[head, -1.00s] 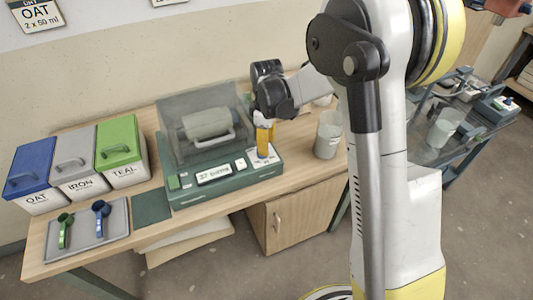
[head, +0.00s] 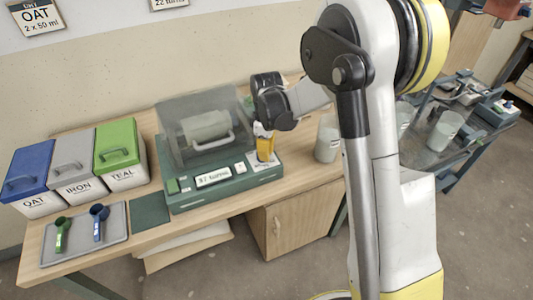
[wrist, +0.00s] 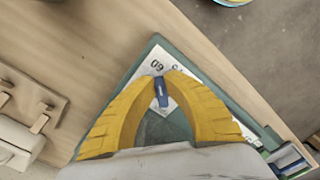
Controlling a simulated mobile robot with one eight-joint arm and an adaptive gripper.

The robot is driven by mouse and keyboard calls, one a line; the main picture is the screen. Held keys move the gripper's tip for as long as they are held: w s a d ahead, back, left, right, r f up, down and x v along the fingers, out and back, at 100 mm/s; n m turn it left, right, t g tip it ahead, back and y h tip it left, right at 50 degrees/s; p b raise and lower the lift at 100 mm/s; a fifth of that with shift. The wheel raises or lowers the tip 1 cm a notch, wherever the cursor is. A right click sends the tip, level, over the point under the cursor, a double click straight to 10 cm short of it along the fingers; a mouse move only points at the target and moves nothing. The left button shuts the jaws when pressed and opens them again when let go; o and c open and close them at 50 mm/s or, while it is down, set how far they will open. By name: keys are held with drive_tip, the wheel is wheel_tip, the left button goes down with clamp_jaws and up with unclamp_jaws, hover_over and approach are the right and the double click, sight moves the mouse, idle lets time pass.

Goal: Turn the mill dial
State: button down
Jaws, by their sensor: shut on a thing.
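The mill (head: 222,180) is a green box with a clear cover over a pale drum, standing on the bench. Its dial (wrist: 160,90) is a small blue lever on a white plate with printed numbers, "60" among them. My gripper (wrist: 160,80) has yellow fingers shut on the dial, one on each side. In the head view my gripper (head: 265,147) points down at the mill's right end, and its fingers hide the dial. The mill's display (head: 213,176) is lit, but its text is too blurred to read.
OAT (head: 32,172), IRON (head: 75,182) and TEAL (head: 121,165) bins stand at the left. A tray (head: 80,252) with a green and a blue scoop lies before them.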

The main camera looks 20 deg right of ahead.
drive_tip(key=m, duration=0.4)
drive_tip(key=shift+s+a+m, duration=0.25)
drive_tip(key=shift+m, duration=0.15)
drive_tip(key=m, duration=0.5)
drive_tip(key=shift+s+a, duration=0.1)
drive_tip(key=shift+a, duration=0.2)
drive_tip(key=m, duration=0.5)
drive_tip(key=shift+a, duration=0.3)
drive_tip(key=m, duration=0.4)
drive_tip(key=shift+a+m, duration=0.25)
drive_tip(key=shift+m, duration=0.15)
drive_tip(key=shift+w+m, duration=0.2)
drive_tip(key=shift+m, duration=0.1)
drive_tip(key=c, duration=1.5)
unclamp_jaws()
drive_tip(key=shift+o, duration=0.2)
